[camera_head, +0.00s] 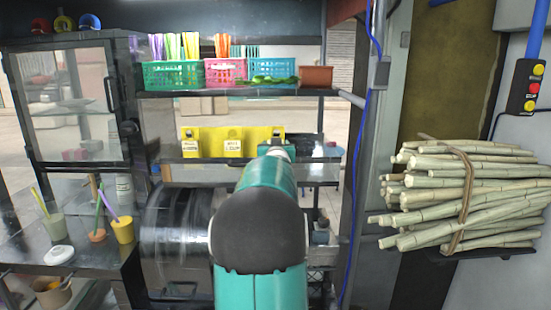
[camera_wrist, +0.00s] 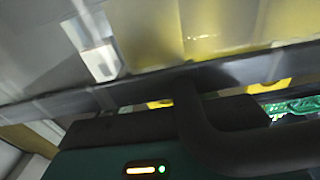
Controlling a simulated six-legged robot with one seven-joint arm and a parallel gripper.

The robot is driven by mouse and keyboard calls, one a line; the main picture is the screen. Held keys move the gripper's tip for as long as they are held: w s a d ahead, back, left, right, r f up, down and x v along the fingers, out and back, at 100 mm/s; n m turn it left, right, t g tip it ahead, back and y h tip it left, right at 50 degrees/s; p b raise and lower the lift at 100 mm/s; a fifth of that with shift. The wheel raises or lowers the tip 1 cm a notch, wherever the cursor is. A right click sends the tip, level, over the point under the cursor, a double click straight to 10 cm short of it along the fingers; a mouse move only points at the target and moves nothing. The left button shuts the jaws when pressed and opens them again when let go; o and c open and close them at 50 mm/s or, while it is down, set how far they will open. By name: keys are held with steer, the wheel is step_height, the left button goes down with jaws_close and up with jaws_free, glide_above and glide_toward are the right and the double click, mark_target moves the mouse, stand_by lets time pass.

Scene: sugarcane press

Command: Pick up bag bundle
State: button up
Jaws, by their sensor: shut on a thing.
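Yellow bag bundles (camera_head: 232,142) with pale labels hang in a row below the upper rack in the head view. My teal arm reaches toward the right end of this row and hides the contact there. In the wrist view, the dark body and curved dark part of my gripper (camera_wrist: 195,110) fill the lower half. Blurred yellow sheets (camera_wrist: 225,30) and a white piece (camera_wrist: 100,55) lie beyond a dark shelf edge. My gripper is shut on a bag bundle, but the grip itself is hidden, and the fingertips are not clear.
Baskets of straws (camera_head: 172,75) and a brown box (camera_head: 315,77) stand on the upper shelf (camera_head: 235,93). A glass cabinet (camera_head: 75,105) and a table with cups (camera_head: 123,230) are at left. A tied sugarcane bundle (camera_head: 465,195) sits at right, near a blue cable (camera_head: 355,190).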

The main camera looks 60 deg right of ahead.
steer(key=shift+r, duration=0.2)
step_height(320, 180, up, 18)
steer(key=shift+f, duration=0.15)
stand_by(0.5)
stand_by(0.6)
